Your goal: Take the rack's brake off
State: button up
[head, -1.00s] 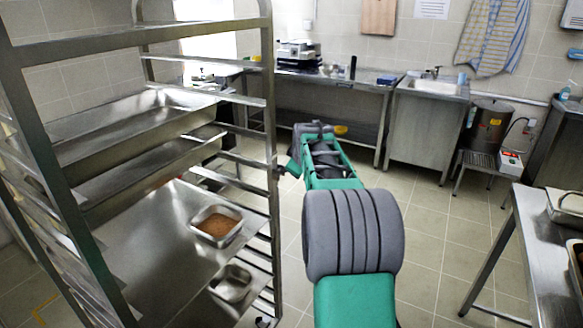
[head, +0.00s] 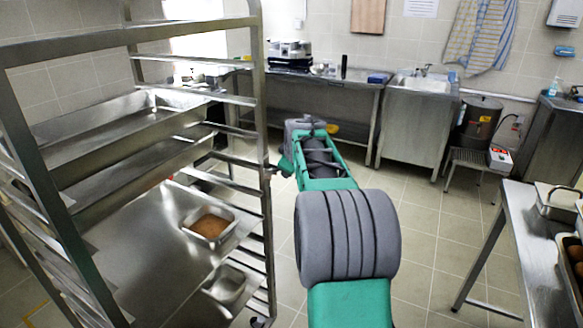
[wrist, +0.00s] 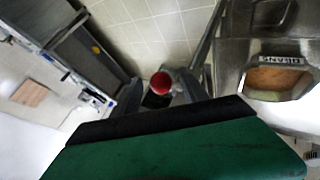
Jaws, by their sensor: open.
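The tall steel rack (head: 262,130) stands at the left in the head view, close beside the end of my arm. In the wrist view, a round red knob (wrist: 161,83) shows between the dark fingers of my gripper (wrist: 163,90). The fingers stand apart on either side of it; I cannot tell whether they touch it or how far away it is. I cannot tell whether the knob belongs to the rack's brake. In the head view the fingers are hard to make out.
The rack holds large trays (head: 120,140), a small pan with brown food (head: 210,224) and an empty small pan (head: 226,285). A steel table (head: 535,235) stands at the right. A counter (head: 320,84) and a sink (head: 418,85) line the back wall. Tiled floor (head: 430,240) is free between.

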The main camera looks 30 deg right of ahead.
jog(key=v, duration=0.6)
jog(key=shift+s+b, duration=0.15)
jog(key=shift+b, duration=0.15)
jog(key=shift+r, duration=0.1)
